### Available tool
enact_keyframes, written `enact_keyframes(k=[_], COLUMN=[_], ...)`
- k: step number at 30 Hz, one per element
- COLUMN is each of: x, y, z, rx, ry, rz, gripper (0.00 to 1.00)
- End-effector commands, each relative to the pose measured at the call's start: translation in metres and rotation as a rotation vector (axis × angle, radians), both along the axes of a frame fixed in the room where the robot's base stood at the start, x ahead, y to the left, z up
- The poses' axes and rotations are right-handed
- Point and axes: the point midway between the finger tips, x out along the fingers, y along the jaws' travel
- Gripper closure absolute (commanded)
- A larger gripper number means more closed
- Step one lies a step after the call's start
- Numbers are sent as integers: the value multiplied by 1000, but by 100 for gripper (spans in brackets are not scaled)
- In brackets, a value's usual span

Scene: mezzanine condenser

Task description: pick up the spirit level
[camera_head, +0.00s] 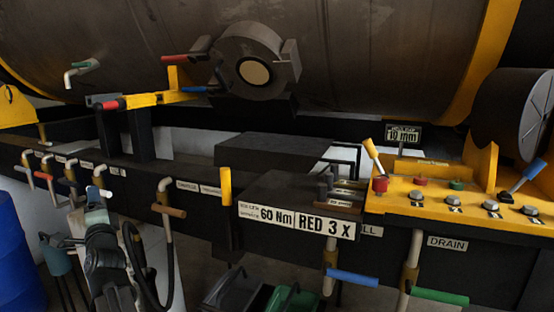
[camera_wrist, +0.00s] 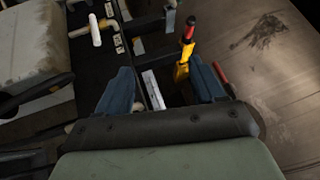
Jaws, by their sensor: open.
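I cannot pick out the spirit level for certain. A yellow bar (camera_head: 160,98) with a red end and a blue piece at its right lies under the tank, and a separate upright yellow piece (camera_head: 225,187) stands at the front rail. In the wrist view a yellow piece with a red and black tip (camera_wrist: 186,50) shows just beyond my gripper (camera_wrist: 160,66). My gripper is open, its two blue fingers apart, with nothing seen held between them. A pale strip (camera_wrist: 153,90) shows in the gap, and I cannot tell what it is.
The large brown tank (camera_head: 330,55) fills the back. Pipe elbows with coloured handles (camera_head: 168,208) stick out along the front rail. A yellow control panel (camera_head: 460,200) with buttons and levers is at right. A blue drum (camera_head: 18,255) stands at lower left.

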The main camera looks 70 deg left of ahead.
Motion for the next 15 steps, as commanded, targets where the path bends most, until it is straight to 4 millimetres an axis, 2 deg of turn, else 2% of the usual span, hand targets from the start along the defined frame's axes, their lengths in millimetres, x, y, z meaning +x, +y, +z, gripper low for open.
enact_keyframes(k=[1,5,8,11,15], x=[11,39,69,108,177], y=[10,28,45,63,86], z=[5,12,19,28,45], rx=[-20,-84,-143,-218,-340], ry=[29,113,190,292,469], rz=[7,32,52,80,124], gripper=[32,32,32,32,32])
